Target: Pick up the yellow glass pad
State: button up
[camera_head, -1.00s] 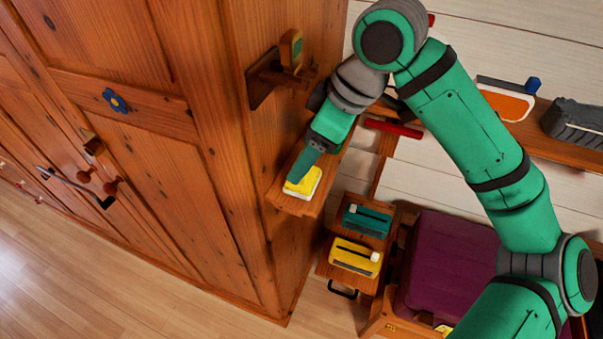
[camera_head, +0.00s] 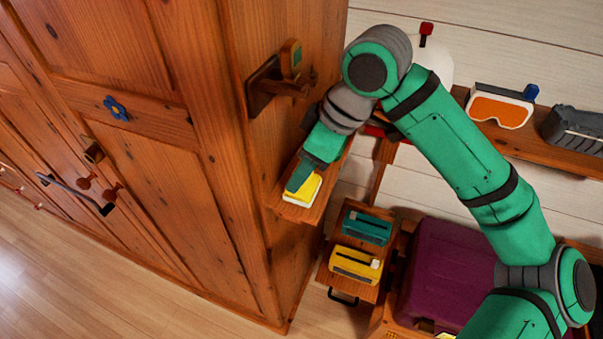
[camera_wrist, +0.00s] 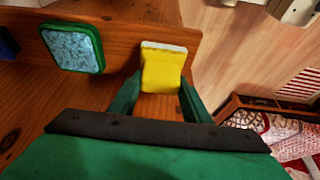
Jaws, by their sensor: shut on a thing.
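The yellow glass pad (camera_head: 309,190) has a yellow body and a white edge. It is at the small wooden shelf (camera_head: 312,212) on the side of the wardrobe. In the wrist view the yellow pad (camera_wrist: 162,70) is between the two green fingers of my gripper (camera_wrist: 160,88). My gripper (camera_head: 300,180) is shut on it and partly covers it in the head view. I cannot tell whether the pad is clear of the shelf.
The wardrobe (camera_head: 150,150) stands close at the left, with a wooden bracket (camera_head: 275,82) above the shelf. A green-rimmed blue pad (camera_wrist: 74,46) lies near the yellow one. Teal (camera_head: 366,226) and yellow (camera_head: 355,264) boxes sit lower right, beside a purple case (camera_head: 445,265).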

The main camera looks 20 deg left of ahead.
jog(key=shift+r, duration=0.45)
jog(key=shift+d+r, duration=0.2)
jog(key=shift+r, duration=0.1)
jog(key=d, duration=1.8)
jog(key=w+f+m+t+h, duration=0.1)
jog(key=w+f+m, duration=0.2)
jog(key=w+f, duration=0.35)
jog(key=w+a+f+m+t, duration=0.1)
jog(key=w+f+m, duration=0.25)
jog(key=f, duration=0.55)
jog(key=w+f+m+t+h, duration=0.1)
jog(key=w+f+m, duration=0.3)
jog(key=f, duration=0.4)
jog(key=s+a+f+m+h, duration=0.1)
jog(key=s+f+m, duration=0.2)
jog(key=f, duration=1.2)
jog(key=s+a+f+m+t+h, duration=0.1)
jog(key=s+f+m, duration=0.3)
jog(key=f, duration=1.2)
jog(key=s, duration=0.3)
jog(key=shift+s+a, duration=0.25)
jog(key=shift+s, duration=0.05)
